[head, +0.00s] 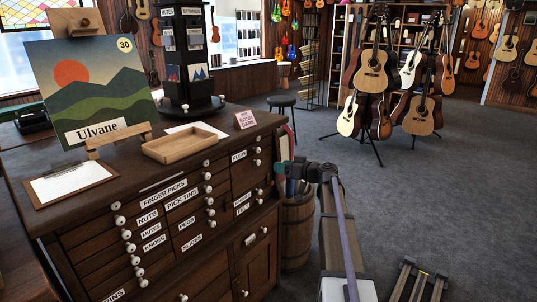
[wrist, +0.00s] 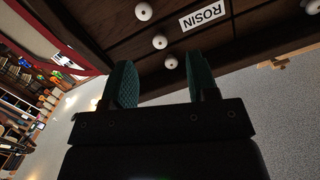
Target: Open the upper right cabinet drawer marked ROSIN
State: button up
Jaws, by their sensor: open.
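The dark wood cabinet (head: 110,195) stands at left in the head view, its drawer fronts facing right. The small label at its upper right (head: 239,156) is hard to read there; in the wrist view the ROSIN label (wrist: 201,16) is clear and upside down. White round knobs show near it: one knob (wrist: 143,11), a second knob (wrist: 160,41) and a third knob (wrist: 171,62). My gripper (wrist: 162,75) is open, its two teal fingers apart, with the third knob seen between the tips; contact cannot be told. In the head view my gripper (head: 280,170) is right beside the cabinet's right end.
A wooden barrel (head: 297,230) stands close by the cabinet's right end, below my gripper. Guitars on a stand (head: 371,70) are farther back; carpet between is open.

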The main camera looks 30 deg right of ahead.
aim_at(259, 151)
jog(key=w+a, duration=0.1)
jog(key=w, duration=0.2)
jog(key=w+a+r+n+t, duration=0.1)
jog(key=w, duration=0.3)
jog(key=w+a+r+n, duration=0.1)
jog(key=w+a, duration=0.1)
jog(key=w, duration=0.2)
jog(key=shift+r+t, duration=0.15)
jog(key=shift+t, duration=0.25)
grip_shut()
